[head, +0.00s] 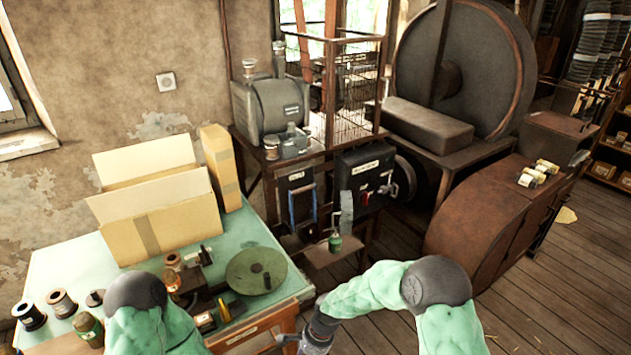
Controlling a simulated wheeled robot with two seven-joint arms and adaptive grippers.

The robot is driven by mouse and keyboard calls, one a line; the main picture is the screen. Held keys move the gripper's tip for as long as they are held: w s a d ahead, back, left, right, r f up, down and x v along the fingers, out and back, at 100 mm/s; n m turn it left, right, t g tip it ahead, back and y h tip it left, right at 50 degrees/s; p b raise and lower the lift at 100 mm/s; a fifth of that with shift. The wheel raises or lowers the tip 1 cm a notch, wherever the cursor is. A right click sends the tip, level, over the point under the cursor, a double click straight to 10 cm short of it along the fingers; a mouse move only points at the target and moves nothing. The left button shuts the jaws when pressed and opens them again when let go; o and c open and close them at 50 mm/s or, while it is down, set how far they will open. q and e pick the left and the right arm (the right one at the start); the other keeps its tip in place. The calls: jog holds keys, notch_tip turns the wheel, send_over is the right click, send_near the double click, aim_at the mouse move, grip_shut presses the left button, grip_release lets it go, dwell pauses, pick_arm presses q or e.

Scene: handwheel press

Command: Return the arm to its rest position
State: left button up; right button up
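My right arm comes in from the right, bends at a dark elbow and reaches left in its green sleeve. Its dark gripper (304,341) is at the bottom edge, just right of the table's front corner. It is small and partly cut off, so its fingers do not show clearly and I see nothing held. My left arm shows as a dark round joint and green sleeve over the table's front left; its gripper is out of view. A round green disc (250,268) with a small dark knob lies on the green-topped table (75,268).
Open cardboard boxes (165,220) stand at the table's back. Spools (62,303) and small jars crowd its front left. Behind stand a grey machine (270,103), a switch box (365,175) and a large wheel (465,65). A small green bottle (335,241) sits on a low shelf.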

jog(key=s+d+f+n, duration=0.2)
jog(key=s+d+f, duration=0.1)
jog(key=s, duration=0.3)
jog(key=s+d+f+n+t, duration=0.1)
jog(key=s+d+f+n, duration=0.1)
jog(key=s+d+f, duration=0.2)
jog(key=s+d+f+n+y, duration=0.1)
jog(key=s+d+f+n, duration=0.2)
jog(key=s+d, duration=0.2)
jog(key=s+b, duration=0.1)
jog(key=s, duration=0.2)
jog(key=shift+f, duration=0.35)
